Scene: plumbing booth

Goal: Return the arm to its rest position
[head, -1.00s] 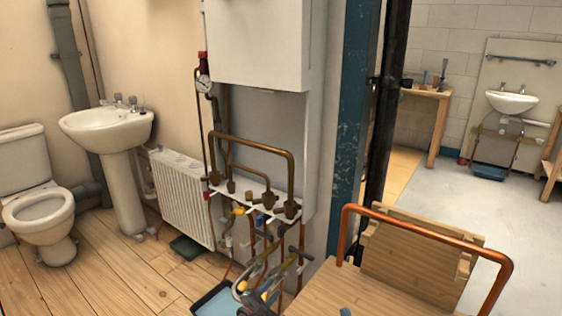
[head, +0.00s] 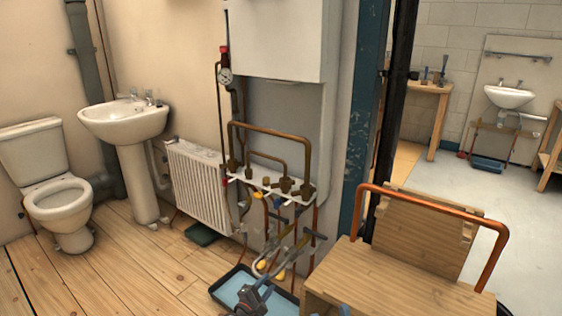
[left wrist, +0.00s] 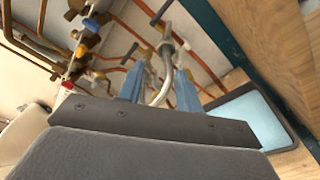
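My left gripper (head: 256,292) is low in the middle of the head view, above the blue tray and in front of the pipework. In the left wrist view its two blue fingers (left wrist: 161,76) stand apart. A grey braided hose (left wrist: 165,85) shows between and beyond them. I see nothing clearly held, and I cannot tell whether the hose touches a finger. A small blue tip at the bottom edge of the head view may be part of my right gripper (head: 344,310); the rest of it is out of frame.
The copper pipework (head: 270,135) and valves hang under a white boiler box (head: 275,40). A blue-lined tray (head: 222,291) lies on the floor below. A wooden bench (head: 385,280) with a bent copper pipe (head: 430,205) stands at right. Radiator (head: 195,185), basin and toilet are left.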

